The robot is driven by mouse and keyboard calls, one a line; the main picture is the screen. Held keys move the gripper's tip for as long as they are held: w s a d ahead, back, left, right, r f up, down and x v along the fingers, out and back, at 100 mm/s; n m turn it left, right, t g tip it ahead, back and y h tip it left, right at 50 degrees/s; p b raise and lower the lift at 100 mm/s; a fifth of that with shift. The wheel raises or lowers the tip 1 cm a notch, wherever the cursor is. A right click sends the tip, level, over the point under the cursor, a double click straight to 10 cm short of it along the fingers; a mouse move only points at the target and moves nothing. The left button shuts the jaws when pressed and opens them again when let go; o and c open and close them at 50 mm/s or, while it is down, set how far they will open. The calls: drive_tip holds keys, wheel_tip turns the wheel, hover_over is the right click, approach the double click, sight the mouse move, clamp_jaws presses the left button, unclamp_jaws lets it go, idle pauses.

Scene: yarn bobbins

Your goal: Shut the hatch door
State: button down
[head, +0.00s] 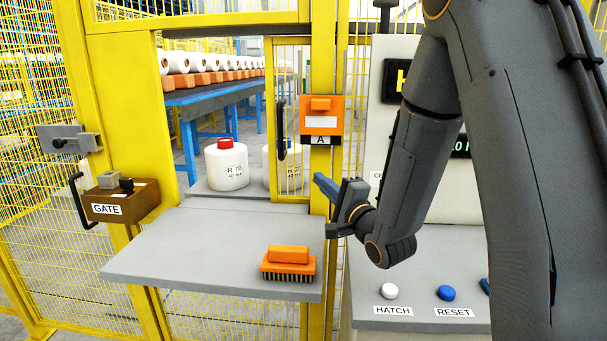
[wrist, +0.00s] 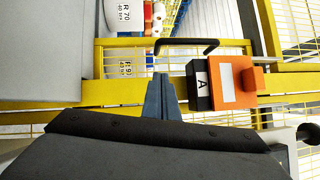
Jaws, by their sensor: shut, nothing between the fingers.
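In the wrist view the handle (wrist: 187,42) lies across the picture just beyond my fingertips. My gripper (head: 320,183) is shut and empty, its blue fingers right of and below the handle, apart from it in the head view. In the wrist view the shut fingers (wrist: 160,84) point toward the handle's left end; I cannot tell the gap.
An orange box marked A (head: 321,120) sits on the post close above my gripper. A grey shelf (head: 190,250) holds an orange brush (head: 288,263). HATCH button (head: 390,291) is right.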

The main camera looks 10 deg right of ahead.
drive_tip(key=s+a+p+x, duration=0.1)
drive_tip(key=p+x, duration=0.3)
drive_tip(key=x, duration=0.8)
drive_tip(key=shift+a+r, duration=0.2)
drive_tip(key=shift+a, duration=0.7)
